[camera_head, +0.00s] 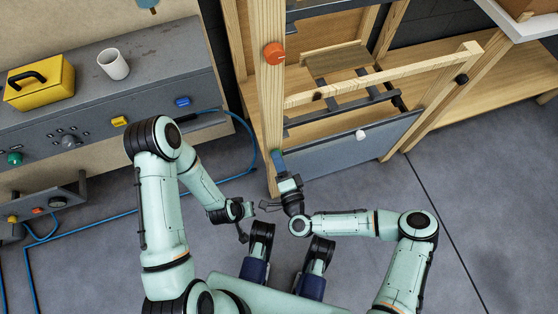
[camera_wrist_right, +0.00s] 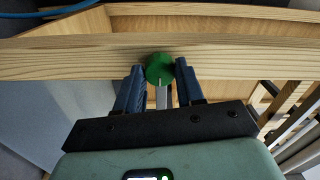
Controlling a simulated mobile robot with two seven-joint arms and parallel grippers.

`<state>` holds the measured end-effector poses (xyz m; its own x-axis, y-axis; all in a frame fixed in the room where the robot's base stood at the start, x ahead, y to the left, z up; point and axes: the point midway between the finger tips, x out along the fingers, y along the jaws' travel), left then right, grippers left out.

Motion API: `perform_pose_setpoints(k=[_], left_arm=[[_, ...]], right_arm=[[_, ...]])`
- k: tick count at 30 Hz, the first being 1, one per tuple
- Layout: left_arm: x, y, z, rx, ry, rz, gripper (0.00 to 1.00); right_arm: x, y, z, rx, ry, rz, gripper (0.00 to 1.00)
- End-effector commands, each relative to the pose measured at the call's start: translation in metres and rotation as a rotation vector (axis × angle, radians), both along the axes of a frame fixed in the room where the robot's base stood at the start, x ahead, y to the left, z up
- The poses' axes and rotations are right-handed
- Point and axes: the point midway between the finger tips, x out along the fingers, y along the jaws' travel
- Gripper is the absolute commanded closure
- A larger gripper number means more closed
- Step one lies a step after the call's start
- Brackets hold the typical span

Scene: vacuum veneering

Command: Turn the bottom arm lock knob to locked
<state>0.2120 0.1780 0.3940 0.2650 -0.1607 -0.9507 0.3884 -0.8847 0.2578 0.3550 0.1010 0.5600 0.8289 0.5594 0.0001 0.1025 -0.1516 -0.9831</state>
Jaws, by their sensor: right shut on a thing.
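The bottom arm lock knob is the round green knob (camera_wrist_right: 160,68) on the wooden post (camera_wrist_right: 60,64) in the right wrist view. The two blue fingers of my right gripper (camera_wrist_right: 160,75) lie on either side of it, shut on it. A pale pointer or bar shows just below the knob between the fingers. My left gripper (camera_head: 250,212) hangs left of the right wrist, away from the post. Its fingers are too small to read.
An orange knob (camera_head: 274,53) sits higher on the same post. The wooden frame holds a grey panel (camera_head: 350,145) with a white knob (camera_head: 360,135). At left, a grey cabinet (camera_head: 150,55) carries a yellow case (camera_head: 40,84) and a white mug (camera_head: 114,64). A blue hose (camera_head: 130,199) lies on the floor.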

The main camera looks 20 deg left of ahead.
Motion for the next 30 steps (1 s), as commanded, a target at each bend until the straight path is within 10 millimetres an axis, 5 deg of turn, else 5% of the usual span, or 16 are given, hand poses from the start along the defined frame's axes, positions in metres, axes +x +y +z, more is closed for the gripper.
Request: perform_pose_setpoints(k=[10, 11, 13, 23, 30], left_arm=[[-0.001, 0.000, 0.000, 0.000, 0.002, 0.000, 1.00], [-0.001, 0.000, 0.000, 0.000, 0.002, 0.000, 1.00], [-0.001, 0.000, 0.000, 0.000, 0.002, 0.000, 1.00], [-0.001, 0.000, 0.000, 0.000, 0.001, 0.000, 1.00], [-0.001, -0.004, 0.011, -0.007, -0.002, -0.007, 1.00]], right_arm=[[-0.001, 0.000, -0.001, 0.003, 0.006, 0.001, 0.93], [-0.001, 0.000, -0.001, 0.003, 0.006, 0.001, 0.59], [-0.001, 0.000, -0.001, 0.003, 0.006, 0.001, 0.37], [-0.002, -0.001, 0.000, 0.002, 0.003, 0.001, 0.37], [-0.030, -0.019, 0.001, 0.002, 0.006, 0.001, 0.37]])
